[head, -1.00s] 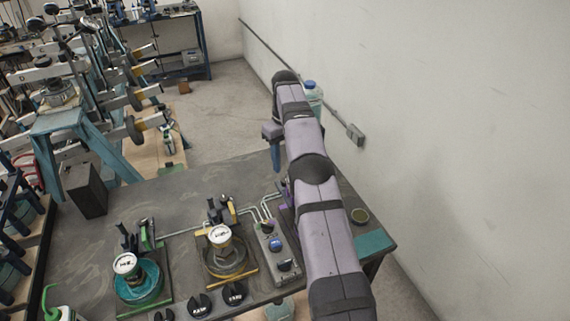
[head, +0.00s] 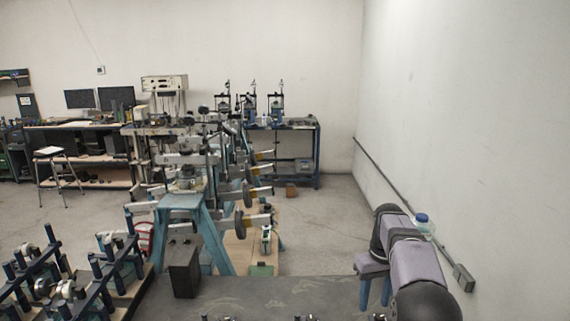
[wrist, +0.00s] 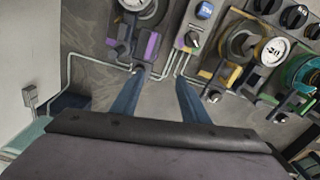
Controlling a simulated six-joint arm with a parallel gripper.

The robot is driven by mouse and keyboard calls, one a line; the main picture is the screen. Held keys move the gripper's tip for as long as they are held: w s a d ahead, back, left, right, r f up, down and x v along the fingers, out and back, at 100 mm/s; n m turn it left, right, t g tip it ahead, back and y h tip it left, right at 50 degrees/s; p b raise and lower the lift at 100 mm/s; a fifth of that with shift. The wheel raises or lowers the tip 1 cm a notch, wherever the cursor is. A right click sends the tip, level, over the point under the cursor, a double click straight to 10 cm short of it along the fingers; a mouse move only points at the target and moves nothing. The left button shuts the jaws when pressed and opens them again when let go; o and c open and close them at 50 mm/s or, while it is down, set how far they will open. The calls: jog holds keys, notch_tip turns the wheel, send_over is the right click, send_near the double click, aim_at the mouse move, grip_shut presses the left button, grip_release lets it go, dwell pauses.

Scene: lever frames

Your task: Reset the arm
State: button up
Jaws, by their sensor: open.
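My arm reaches out at the lower right of the head view, over the far right part of the grey workbench (head: 260,296). My gripper (head: 375,295) shows there with its blue fingers pointing down. In the wrist view my gripper (wrist: 156,90) is open, its two blue fingers apart with nothing between them. Beyond the fingertips lie thin metal pipes (wrist: 175,66) on the bench, with a grey control box (wrist: 197,22) close by. I cannot tell the height of the fingertips above the bench.
White-faced gauges (wrist: 275,50) with coiled hoses stand right of the fingers in the wrist view. A dark box (head: 184,268) stands at the bench's back left. A blue-capped bottle (head: 422,222) is behind my arm, near the right wall (head: 490,130). The bench middle looks clear.

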jog(key=s+a+f+m+b, duration=0.1)
jog(key=s+a+f, duration=0.15)
jog(key=s, duration=0.85)
jog(key=s+a+f, duration=0.2)
jog(key=s+a, duration=0.2)
jog(key=s, duration=0.6)
jog(key=s+a+f+m+b, duration=0.1)
jog(key=s+a+f, duration=0.15)
jog(key=s, duration=0.85)
notch_tip(320, 180, up, 5)
jog(key=p, duration=0.5)
notch_tip(320, 180, down, 54)
jog(key=b, duration=5.4)
jog(key=shift+a, duration=0.35)
